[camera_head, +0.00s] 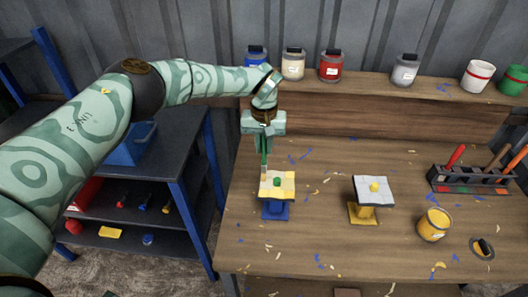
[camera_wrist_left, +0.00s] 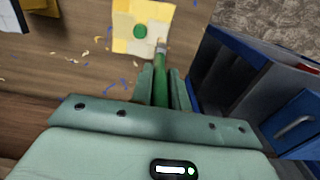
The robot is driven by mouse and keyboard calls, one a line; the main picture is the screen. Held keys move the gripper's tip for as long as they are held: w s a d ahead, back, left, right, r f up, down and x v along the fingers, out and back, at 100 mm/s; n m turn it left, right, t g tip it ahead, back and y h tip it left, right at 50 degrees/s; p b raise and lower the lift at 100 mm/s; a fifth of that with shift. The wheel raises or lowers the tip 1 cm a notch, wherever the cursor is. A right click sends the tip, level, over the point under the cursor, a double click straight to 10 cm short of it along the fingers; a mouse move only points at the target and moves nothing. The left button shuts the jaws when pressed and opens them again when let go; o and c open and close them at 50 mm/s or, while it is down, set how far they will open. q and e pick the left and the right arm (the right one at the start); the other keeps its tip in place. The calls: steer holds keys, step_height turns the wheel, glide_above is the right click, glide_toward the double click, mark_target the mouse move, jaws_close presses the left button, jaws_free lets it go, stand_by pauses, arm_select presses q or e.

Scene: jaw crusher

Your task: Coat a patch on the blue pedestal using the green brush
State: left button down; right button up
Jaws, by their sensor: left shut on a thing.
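My left gripper (camera_head: 264,130) is shut on the green brush (camera_head: 264,150), which points down. The blue pedestal (camera_head: 276,210) stands on the bench and bears a square panel (camera_head: 288,191), mostly yellow with whitish parts and a green spot at its middle. The brush end is at the panel's far left corner in the head view. In the left wrist view the green brush (camera_wrist_left: 160,85) reaches to the edge of the panel (camera_wrist_left: 124,30); I cannot tell whether it touches. My right gripper is not in view.
A yellow pedestal (camera_head: 362,213) with a grey panel (camera_head: 366,197) stands to the right. A tool rack (camera_head: 470,180) stands at the right. Jars, including a red one (camera_head: 331,67), line the back shelf. Flakes litter the bench (camera_head: 320,235).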

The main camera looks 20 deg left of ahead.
arm_select(q)
steer(key=shift+w, duration=0.25)
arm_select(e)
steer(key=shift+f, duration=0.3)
